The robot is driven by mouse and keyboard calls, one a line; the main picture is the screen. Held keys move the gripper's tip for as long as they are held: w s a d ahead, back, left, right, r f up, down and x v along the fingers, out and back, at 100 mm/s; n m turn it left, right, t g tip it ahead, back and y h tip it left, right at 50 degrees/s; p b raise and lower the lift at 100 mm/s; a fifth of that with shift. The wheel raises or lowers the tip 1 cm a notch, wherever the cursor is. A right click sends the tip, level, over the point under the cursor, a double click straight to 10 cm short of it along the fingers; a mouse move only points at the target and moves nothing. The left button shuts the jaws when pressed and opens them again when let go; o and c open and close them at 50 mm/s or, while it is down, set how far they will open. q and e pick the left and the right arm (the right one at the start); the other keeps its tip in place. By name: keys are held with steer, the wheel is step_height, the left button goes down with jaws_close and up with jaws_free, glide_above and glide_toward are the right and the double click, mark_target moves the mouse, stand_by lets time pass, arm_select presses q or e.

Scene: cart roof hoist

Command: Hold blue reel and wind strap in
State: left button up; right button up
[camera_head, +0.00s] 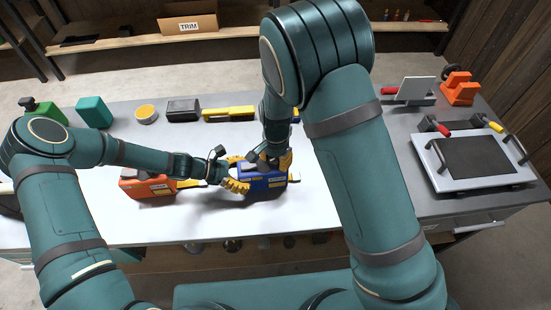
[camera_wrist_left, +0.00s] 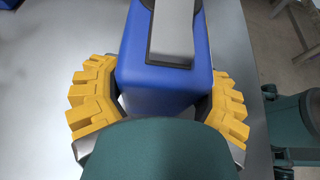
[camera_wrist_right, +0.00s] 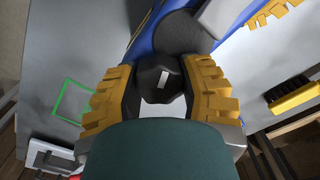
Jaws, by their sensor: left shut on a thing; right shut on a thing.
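The blue reel (camera_head: 262,182) stands on the white worktop near its front edge. My left gripper (camera_head: 237,178) comes from the left and is shut around its blue body, which also shows between the yellow fingers in the left wrist view (camera_wrist_left: 155,90). A grey bar (camera_wrist_left: 172,30) with a dark base lies on top of the reel. My right gripper (camera_head: 272,161) is above the reel, shut on a dark knob (camera_wrist_right: 160,85) at the reel's top. The blue body lies behind it in the right wrist view (camera_wrist_right: 140,35). I cannot make out the strap clearly.
An orange reel-like box (camera_head: 147,188) stands just left of the blue reel. A teal box (camera_head: 94,112), a yellow roll (camera_head: 146,114), a dark box (camera_head: 183,110) and a yellow-handled tool (camera_head: 228,113) line the back. A framed dark panel (camera_head: 478,157) is at the right.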

arm_select(q)
steer(key=shift+d+r, duration=0.1)
arm_select(e)
steer(key=m, duration=0.4)
steer(key=shift+m, duration=1.9)
steer(key=shift+s+m, duration=0.1)
steer(key=shift+m, duration=0.2)
steer(key=o, duration=1.2)
steer(key=shift+r, duration=0.1)
step_height(320, 180, up, 12)
steer(key=shift+d+f, duration=0.1)
